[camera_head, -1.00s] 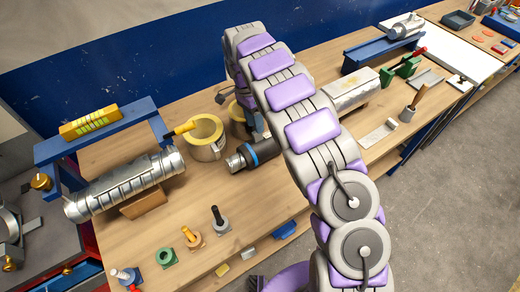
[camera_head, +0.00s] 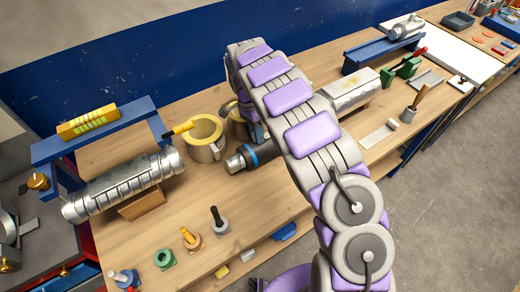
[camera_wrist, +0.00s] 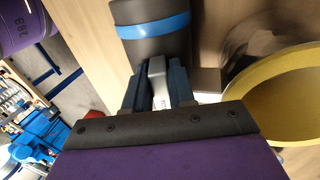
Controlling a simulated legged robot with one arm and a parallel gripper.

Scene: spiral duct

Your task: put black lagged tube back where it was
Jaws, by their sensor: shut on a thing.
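The black lagged tube (camera_head: 265,151) has a blue band and a bare silver left end. In the head view it lies low over the wooden bench, its right part hidden behind my arm. In the wrist view its dark body and blue band (camera_wrist: 152,27) fill the top middle. My gripper (camera_wrist: 158,82) is shut on a grey part at the near side of the tube, between its dark fingers. In the head view my arm hides the fingers. I cannot tell whether the tube touches the bench.
A yellow-rimmed pot (camera_head: 204,137) stands left of the tube; its kind also shows close on the right in the wrist view (camera_wrist: 285,105). A silver duct (camera_head: 125,186) rests on a wooden block. Several small fittings stand in front.

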